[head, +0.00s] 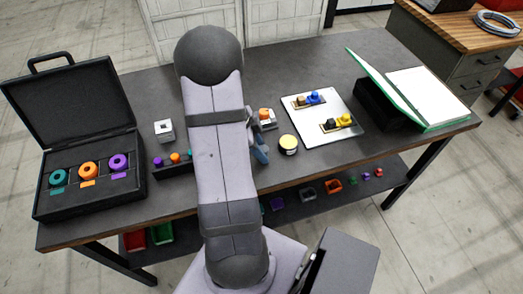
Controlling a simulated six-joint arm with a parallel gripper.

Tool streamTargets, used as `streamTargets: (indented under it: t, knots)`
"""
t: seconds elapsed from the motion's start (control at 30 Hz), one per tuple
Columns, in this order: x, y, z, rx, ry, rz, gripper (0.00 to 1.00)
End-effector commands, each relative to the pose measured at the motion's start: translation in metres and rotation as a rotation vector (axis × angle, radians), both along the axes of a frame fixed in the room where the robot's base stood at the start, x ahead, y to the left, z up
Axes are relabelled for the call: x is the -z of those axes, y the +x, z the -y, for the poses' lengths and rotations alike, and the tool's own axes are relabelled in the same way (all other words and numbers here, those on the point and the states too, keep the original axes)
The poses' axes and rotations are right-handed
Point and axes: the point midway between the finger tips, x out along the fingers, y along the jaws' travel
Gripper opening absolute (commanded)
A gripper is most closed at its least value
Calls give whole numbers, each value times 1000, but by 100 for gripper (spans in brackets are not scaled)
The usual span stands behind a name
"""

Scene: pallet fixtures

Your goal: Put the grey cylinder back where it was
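I cannot pick out the grey cylinder with certainty; my arm hides the middle of the table. A black rack (172,172) with small purple and orange pieces runs behind my arm, and its right part is hidden. A pale grey block (164,131) with a dark spot on it stands behind the rack. Another pale block (267,125) with an orange top stands just right of my arm. My gripper (260,152) shows only in part at the arm's right side, near that block and a yellow-topped round tin (288,145). Its fingertips and any held object are hidden.
An open black case (40,210) with teal, orange and purple rings stands at left. A white plate (309,117) with blue, yellow and dark pieces lies right of the tin. Several small parts lie on the lower shelf.

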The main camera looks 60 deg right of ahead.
Motion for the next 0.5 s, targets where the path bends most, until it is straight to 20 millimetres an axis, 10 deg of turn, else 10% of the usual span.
streamTargets:
  t: [0.5]
  knots:
    - [-4,0,0,0,0,0,44]
